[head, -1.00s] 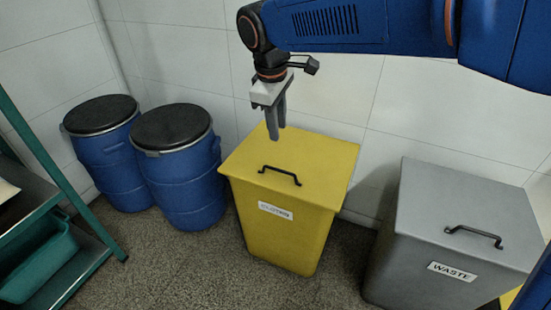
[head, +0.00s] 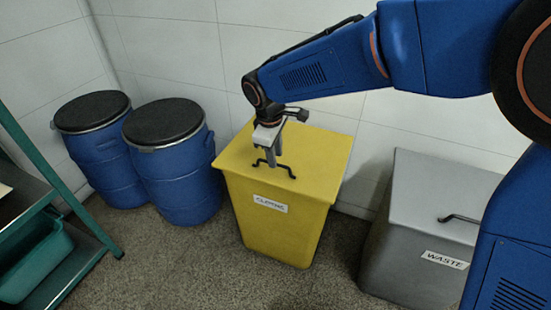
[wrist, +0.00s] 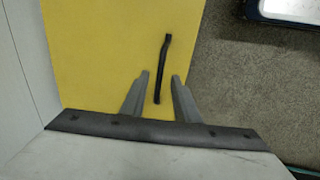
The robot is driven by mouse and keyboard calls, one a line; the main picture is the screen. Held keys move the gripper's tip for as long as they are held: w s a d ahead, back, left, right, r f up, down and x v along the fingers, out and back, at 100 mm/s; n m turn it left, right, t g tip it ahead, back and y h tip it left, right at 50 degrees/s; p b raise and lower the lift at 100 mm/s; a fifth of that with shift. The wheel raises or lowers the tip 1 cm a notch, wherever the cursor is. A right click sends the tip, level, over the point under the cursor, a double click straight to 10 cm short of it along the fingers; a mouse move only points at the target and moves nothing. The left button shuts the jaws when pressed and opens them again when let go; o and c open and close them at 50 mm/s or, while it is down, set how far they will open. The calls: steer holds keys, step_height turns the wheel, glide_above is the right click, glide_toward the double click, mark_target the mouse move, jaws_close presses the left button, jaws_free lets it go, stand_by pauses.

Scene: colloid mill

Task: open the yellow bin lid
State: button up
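The yellow bin (head: 278,222) stands on the floor against the wall with its flat yellow lid (head: 315,150) closed. A black bar handle (head: 287,169) is on the lid near its front edge, above a white label. My gripper (head: 272,160) points down at the handle and covers its middle in the head view. In the wrist view the two grey fingers (wrist: 160,77) are apart, and the black handle (wrist: 164,60) runs between them over the yellow lid (wrist: 100,50). Whether the fingers touch the handle cannot be told.
A grey WASTE bin (head: 415,240) with a black handle stands to the right, partly behind my arm. Two blue drums (head: 178,185) with black lids stand to the left. A green-framed shelf (head: 55,190) is at far left. Floor in front is clear.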

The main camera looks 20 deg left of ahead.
steer(key=shift+w+f, duration=0.2)
steer(key=shift+f, duration=0.8)
jaws_close()
